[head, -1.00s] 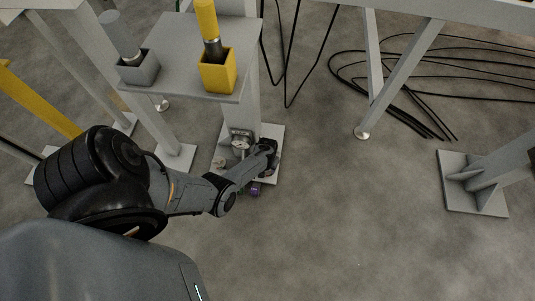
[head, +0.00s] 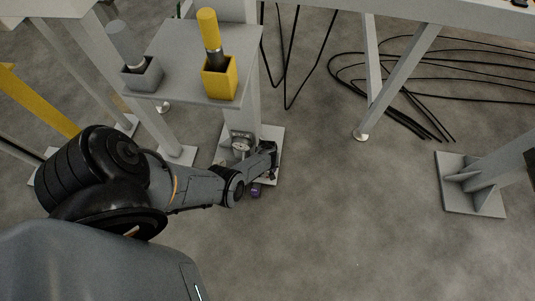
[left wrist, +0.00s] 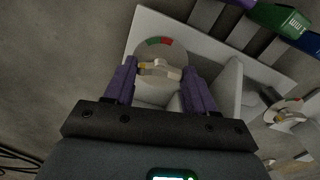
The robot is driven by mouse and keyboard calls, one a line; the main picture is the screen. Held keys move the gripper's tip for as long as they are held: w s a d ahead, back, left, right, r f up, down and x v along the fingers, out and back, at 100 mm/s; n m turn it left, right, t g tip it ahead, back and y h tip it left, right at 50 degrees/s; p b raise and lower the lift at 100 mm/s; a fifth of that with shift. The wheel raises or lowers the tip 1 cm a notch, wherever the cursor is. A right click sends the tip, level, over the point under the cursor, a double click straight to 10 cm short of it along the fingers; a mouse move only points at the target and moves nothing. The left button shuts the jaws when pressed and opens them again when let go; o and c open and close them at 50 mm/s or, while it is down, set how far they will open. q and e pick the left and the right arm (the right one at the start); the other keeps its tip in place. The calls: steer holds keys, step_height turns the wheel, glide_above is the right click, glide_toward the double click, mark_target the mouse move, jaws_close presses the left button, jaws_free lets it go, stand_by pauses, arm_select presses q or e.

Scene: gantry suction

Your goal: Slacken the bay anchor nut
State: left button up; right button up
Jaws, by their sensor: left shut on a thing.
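The anchor nut (left wrist: 160,69) shows in the left wrist view as a pale winged piece, amber at one end, over a round disc (left wrist: 158,92) with red and green marks at its rim. My left gripper (left wrist: 159,75) has a purple finger on each side of the nut and is shut on it. My right gripper is in neither view.
A second disc with a pale piece (left wrist: 290,115) is at the right of the wrist view. Purple, green (left wrist: 278,18) and blue blocks lie near the plate. A shelf (head: 184,86) holds grey and yellow holders.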

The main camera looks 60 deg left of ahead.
arm_select(q)
steer(key=shift+n, duration=0.5)
steer(key=o, duration=1)
steer(key=shift+o, duration=0.2)
steer(key=shift+r, duration=0.1)
steer(key=shift+r+p, duration=0.55)
steer(key=shift+p, duration=0.1)
step_height(320, 180, up, 10)
steer(key=p, duration=0.8)
steer(key=shift+f, duration=0.2)
